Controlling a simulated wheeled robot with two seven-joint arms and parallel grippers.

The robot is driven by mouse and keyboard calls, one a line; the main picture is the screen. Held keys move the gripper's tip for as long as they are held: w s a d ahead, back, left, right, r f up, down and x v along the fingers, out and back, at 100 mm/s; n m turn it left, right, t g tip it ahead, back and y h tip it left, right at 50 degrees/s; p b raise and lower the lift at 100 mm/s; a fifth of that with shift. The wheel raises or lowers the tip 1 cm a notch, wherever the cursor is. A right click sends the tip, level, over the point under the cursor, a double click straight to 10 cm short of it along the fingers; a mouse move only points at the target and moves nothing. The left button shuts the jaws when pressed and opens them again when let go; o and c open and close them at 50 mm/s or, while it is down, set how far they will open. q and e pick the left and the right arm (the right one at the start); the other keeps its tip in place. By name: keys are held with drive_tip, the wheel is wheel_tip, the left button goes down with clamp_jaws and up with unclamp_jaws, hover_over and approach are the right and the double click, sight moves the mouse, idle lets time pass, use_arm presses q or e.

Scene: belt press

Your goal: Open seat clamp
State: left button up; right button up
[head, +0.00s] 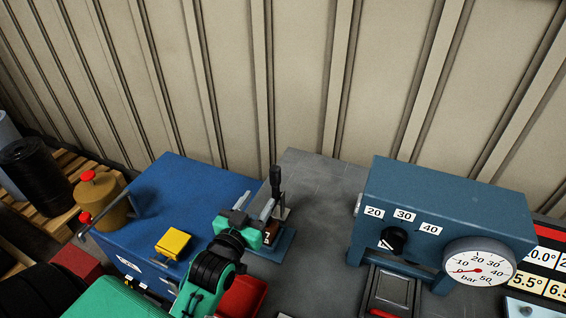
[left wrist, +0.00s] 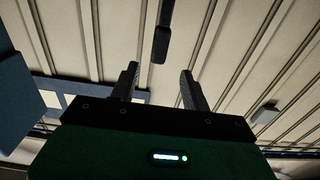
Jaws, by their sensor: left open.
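The seat clamp stands on the grey bench, with its black lever handle (head: 275,180) upright and its blue base plate (head: 284,245) below. My left gripper (head: 253,207) is open, just left of the handle, and hides part of the clamp. In the left wrist view, the two fingers (left wrist: 160,80) are spread apart, and the black handle (left wrist: 161,42) shows ahead, in line with the gap between them. My right gripper is not in view.
A blue-grey press unit (head: 450,205) with a dial and pressure gauge (head: 480,268) stands to the right. A blue cabinet (head: 185,190) with a yellow block (head: 173,243) is at the left.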

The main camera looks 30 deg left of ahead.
sight(273, 178)
use_arm(q)
drive_tip(key=w, duration=0.1)
drive_tip(key=w+p, duration=0.1)
drive_tip(key=w, duration=0.2)
drive_tip(key=shift+w+a+r+p, duration=0.15)
drive_tip(key=shift+w+r+p, duration=0.15)
drive_tip(key=shift+w+r, duration=0.05)
drive_tip(key=w+p, duration=0.1)
drive_tip(key=w, duration=0.2)
drive_tip(key=w+p, duration=0.1)
drive_tip(key=w, duration=0.3)
drive_tip(key=shift+a+f, duration=0.15)
drive_tip(key=shift+a, duration=0.05)
drive_tip(key=shift+w, duration=0.5)
drive_tip(key=shift+f, duration=0.1)
drive_tip(key=shift+c, duration=0.2)
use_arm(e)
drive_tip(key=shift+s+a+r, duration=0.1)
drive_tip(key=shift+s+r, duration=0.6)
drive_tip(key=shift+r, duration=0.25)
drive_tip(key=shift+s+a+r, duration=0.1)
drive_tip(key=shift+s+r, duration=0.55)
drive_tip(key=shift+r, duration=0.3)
use_arm(q)
drive_tip(key=shift+w, duration=0.1)
clamp_jaws()
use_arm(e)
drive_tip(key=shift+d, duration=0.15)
